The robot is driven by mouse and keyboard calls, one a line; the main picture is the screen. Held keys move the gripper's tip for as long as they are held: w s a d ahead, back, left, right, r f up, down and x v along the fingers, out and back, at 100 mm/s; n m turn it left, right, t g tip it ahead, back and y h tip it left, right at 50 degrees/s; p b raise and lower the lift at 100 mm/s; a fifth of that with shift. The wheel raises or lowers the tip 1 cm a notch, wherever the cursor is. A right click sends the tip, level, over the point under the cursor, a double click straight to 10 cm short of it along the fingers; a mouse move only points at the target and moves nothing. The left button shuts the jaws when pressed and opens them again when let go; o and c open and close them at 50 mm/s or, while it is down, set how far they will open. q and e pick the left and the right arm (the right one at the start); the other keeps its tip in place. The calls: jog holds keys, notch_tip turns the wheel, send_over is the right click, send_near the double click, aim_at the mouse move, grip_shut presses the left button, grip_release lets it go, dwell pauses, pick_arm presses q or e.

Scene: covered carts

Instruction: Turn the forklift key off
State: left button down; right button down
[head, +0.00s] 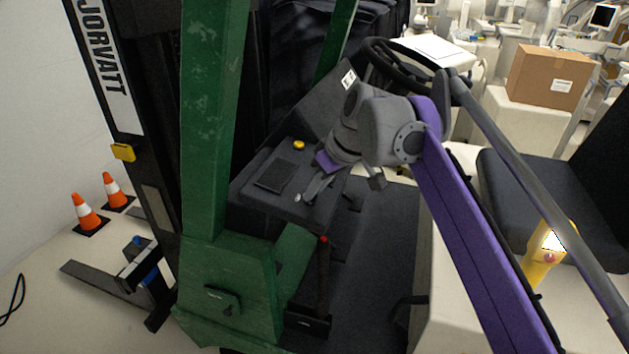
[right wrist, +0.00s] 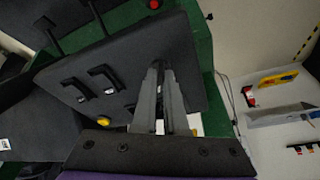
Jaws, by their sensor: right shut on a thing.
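The forklift's dark dashboard panel (head: 262,170) sits between the green posts, with a yellow button (head: 299,145) on it. My right gripper (head: 312,192) reaches down onto the panel's right part. Its fingers (right wrist: 160,68) are close together in the right wrist view, with their tips at the panel surface. They are shut on the key, which is mostly hidden by the fingers. A small light metal spot (head: 298,198) shows just beside the tips. Which way the key is turned cannot be seen. My left gripper is not in view.
A steering wheel (head: 400,65) and the black seat (head: 560,180) lie right of the panel. A lever with a red top (head: 323,240) stands below it. The green post (head: 210,120) rises close on the left. Two orange cones (head: 84,212) stand on the floor.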

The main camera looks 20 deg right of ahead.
jog(key=n+p, duration=0.2)
jog(key=n, duration=0.1)
jog(key=shift+w+d+r+y, duration=0.1)
jog(key=shift+r+y, duration=0.1)
jog(key=shift+y, duration=0.2)
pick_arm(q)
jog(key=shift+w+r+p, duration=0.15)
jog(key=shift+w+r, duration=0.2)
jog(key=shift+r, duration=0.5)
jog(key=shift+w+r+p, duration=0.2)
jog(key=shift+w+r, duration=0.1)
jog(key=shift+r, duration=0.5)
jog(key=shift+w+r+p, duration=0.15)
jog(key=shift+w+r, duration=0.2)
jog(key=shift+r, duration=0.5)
pick_arm(e)
jog(key=shift+f+n+g, duration=0.1)
jog(key=shift+n+g, duration=0.3)
jog(key=shift+n, duration=0.9)
jog(key=c, duration=1)
grip_release()
jog(key=shift+f, duration=0.1)
jog(key=shift+o, duration=0.2)
